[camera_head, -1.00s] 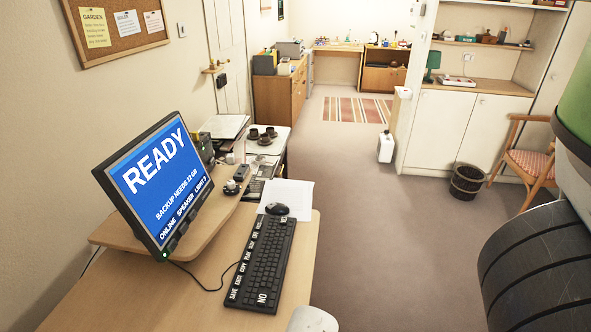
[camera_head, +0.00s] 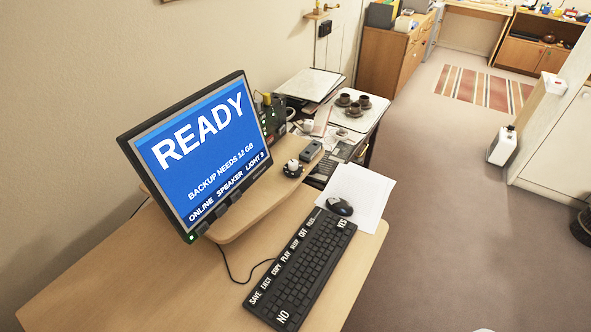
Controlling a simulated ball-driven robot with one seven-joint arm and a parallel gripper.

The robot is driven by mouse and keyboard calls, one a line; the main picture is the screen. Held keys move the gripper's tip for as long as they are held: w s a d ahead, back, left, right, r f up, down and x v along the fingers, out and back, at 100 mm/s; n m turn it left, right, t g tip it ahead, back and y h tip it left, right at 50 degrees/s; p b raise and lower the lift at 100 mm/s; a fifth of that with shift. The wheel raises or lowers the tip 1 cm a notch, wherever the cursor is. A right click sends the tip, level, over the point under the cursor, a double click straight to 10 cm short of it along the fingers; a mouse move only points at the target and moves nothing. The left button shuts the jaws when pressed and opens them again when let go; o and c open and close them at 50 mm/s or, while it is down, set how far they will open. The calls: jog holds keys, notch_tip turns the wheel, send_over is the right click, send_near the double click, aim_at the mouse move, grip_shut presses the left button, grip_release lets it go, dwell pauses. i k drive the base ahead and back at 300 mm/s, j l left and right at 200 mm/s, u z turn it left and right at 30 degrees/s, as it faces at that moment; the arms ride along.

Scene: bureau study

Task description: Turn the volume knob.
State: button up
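A small round dial with a white top on a dark base (camera_head: 292,168) sits on the raised desk shelf, right of the monitor. It looks like the volume knob, but it is too small for me to read any marking. A grey box (camera_head: 311,150) with a dark top lies just behind it. The monitor (camera_head: 205,150) shows "READY", "BACKUP NEEDS 12 GB" and the words "ONLINE", "SPEAKER" and "LIGHT 3", with small dark parts along its lower edge. My gripper is not in view.
A keyboard (camera_head: 302,268) with labelled keys, a mouse (camera_head: 340,206) and white paper (camera_head: 362,190) lie in front of the shelf (camera_head: 240,215). Dark cups (camera_head: 354,107) stand on a pale surface behind.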

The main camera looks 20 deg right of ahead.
aim_at(293, 165)
jog(key=i+l+z, duration=0.15)
jog(key=i, duration=0.45)
jog(key=i+l+z, duration=0.15)
jog(key=i, duration=0.45)
